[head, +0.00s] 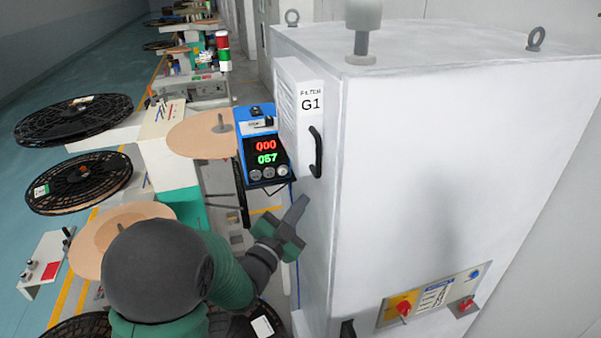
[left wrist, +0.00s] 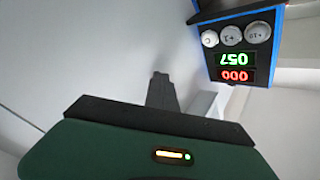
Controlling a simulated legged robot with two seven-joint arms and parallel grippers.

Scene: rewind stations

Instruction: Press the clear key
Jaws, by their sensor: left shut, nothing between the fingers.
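A blue counter box (head: 241,117) is fixed beside the white cabinet. Its display reads a red 000 above a green 057. Three round grey keys sit below the digits. In the left wrist view the box (left wrist: 237,12) appears upside down, and its keys look marked C, +1 and +10. The clear key, marked C (left wrist: 210,38), is leftmost there and rightmost in the head view (head: 282,170). My left gripper (head: 300,204) is shut and empty, below and to the right of the keys, apart from them. Its fingertips also show in the left wrist view (left wrist: 160,78).
The large white cabinet (head: 440,150) stands close on the right, with a filter box and its black handle (head: 316,152) beside the counter. A control panel (head: 430,298) is low on it. Black reels (head: 78,183) and tan discs (head: 203,134) fill the left.

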